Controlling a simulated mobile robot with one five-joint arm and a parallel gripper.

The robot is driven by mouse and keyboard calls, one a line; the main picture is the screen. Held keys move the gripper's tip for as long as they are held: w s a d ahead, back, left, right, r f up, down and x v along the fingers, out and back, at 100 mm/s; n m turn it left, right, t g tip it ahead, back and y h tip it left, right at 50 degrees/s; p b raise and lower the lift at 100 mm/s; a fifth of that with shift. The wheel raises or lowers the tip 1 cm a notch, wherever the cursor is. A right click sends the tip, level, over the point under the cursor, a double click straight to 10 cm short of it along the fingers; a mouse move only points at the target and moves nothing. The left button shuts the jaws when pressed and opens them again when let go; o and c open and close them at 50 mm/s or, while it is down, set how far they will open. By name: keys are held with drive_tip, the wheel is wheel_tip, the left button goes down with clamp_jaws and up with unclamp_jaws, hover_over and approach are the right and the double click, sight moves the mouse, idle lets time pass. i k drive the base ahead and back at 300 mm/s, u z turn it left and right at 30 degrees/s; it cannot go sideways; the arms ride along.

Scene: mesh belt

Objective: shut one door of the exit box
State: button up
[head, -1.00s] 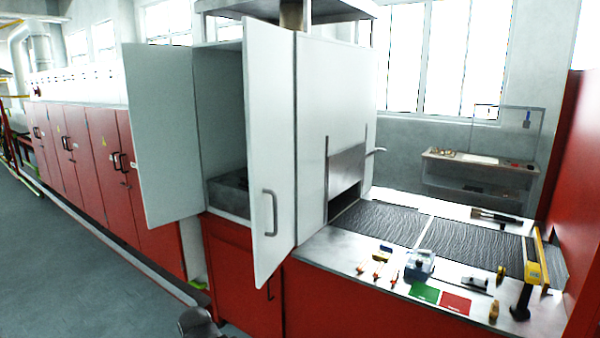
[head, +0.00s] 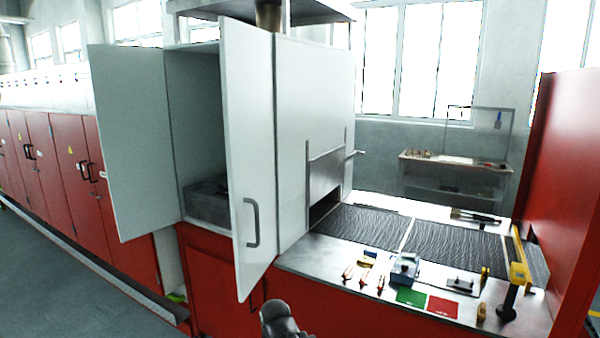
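The white exit box (head: 308,110) stands at the end of the red line, above the mesh belt. Both of its doors are open. The left door (head: 132,140) is swung out to the left. The right door (head: 247,110) stands out toward me, with a grey bar handle (head: 252,222) on its lower part. The dark inside shows between the doors, with a grey block low down. A dark part of my arm (head: 280,318) rises at the bottom edge, below and a little right of the right door. My gripper's fingers cannot be made out.
Mesh belt (head: 360,222) runs out to the right of the box. The steel ledge (head: 325,262) in front carries small tools, a blue-grey device (head: 404,268), and green (head: 411,297) and red (head: 443,306) cards. Grey floor (head: 60,280) is clear at left.

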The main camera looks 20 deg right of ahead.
sight(246, 50)
drive_tip(key=z, duration=0.1)
drive_tip(key=i, duration=1)
drive_tip(key=u, duration=1.15)
drive_tip(key=k, duration=0.25)
drive_tip(key=u, duration=0.4)
